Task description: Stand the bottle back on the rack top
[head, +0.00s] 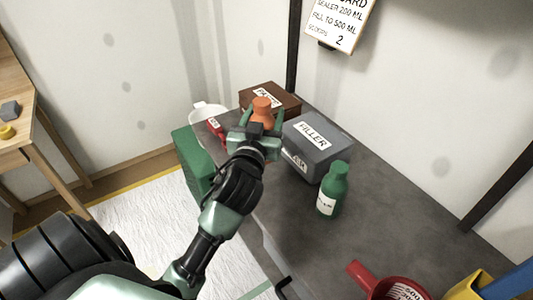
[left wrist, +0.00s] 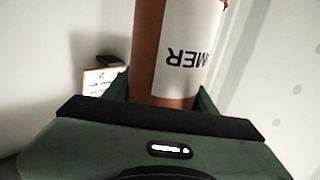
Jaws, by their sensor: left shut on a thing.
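An orange bottle (head: 262,104) is at the far left part of the dark grey rack top (head: 290,225), in front of a brown box. My left gripper (head: 263,119) is shut around it. In the left wrist view the bottle (left wrist: 160,60) stands between the fingers, with a white label whose visible letters read "MER" upside down. The gripper hides the bottle's lower part, so I cannot tell whether it touches the rack top. My right gripper is in neither view.
A grey FILLER box (head: 318,143) stands right of the gripper, with a brown box (head: 277,97) behind. A green box (head: 190,160) is at the left edge. The middle front is clear.

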